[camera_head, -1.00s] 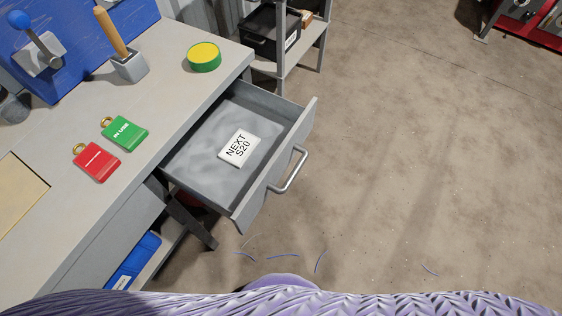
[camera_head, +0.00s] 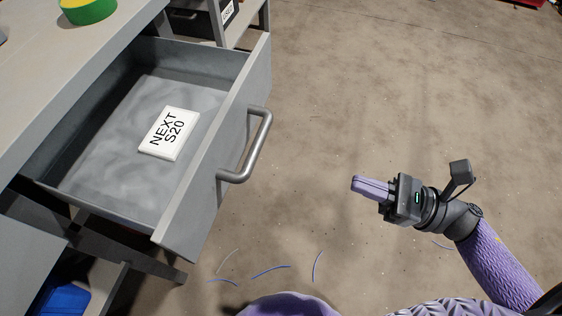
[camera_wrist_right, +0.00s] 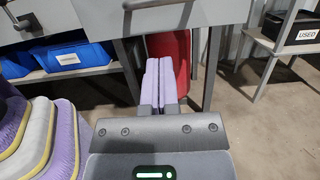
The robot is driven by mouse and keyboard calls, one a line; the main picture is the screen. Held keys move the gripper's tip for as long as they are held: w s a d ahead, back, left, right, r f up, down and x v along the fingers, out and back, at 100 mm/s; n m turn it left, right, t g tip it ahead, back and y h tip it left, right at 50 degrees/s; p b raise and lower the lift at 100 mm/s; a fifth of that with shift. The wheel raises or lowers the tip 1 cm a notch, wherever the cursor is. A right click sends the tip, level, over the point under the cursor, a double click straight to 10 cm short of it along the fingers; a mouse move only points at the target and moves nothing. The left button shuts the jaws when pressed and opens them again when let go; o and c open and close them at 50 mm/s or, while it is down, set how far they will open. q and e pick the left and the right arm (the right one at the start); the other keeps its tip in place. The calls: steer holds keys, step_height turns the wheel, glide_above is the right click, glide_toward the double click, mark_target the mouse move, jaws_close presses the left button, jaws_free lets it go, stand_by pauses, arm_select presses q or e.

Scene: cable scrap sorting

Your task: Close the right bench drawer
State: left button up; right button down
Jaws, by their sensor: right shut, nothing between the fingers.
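The right bench drawer (camera_head: 205,165) stands pulled out from the bench in the head view. Its front carries a grey bar handle (camera_head: 257,155). A white block marked "NEXT S20" (camera_head: 169,133) lies inside on the drawer floor. My right gripper (camera_head: 356,187) is shut and empty, out over the floor to the right of the handle and apart from it. In the right wrist view its two lilac fingers (camera_wrist_right: 159,82) lie together, pointing toward the bench. My left gripper is not in view.
The bench top (camera_head: 60,75) is at upper left, with a green and yellow round tin (camera_head: 88,10) on it. A shelf unit (camera_head: 245,22) stands behind the drawer. Blue bins (camera_wrist_right: 75,57) sit under the bench. Floor in front of the drawer is open, with several thin cable scraps.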

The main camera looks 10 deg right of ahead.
arm_select(q)
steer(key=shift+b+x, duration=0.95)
steer(key=shift+b, duration=0.05)
arm_select(e)
steer(key=x, duration=1.4)
steer(key=shift+r, duration=0.3)
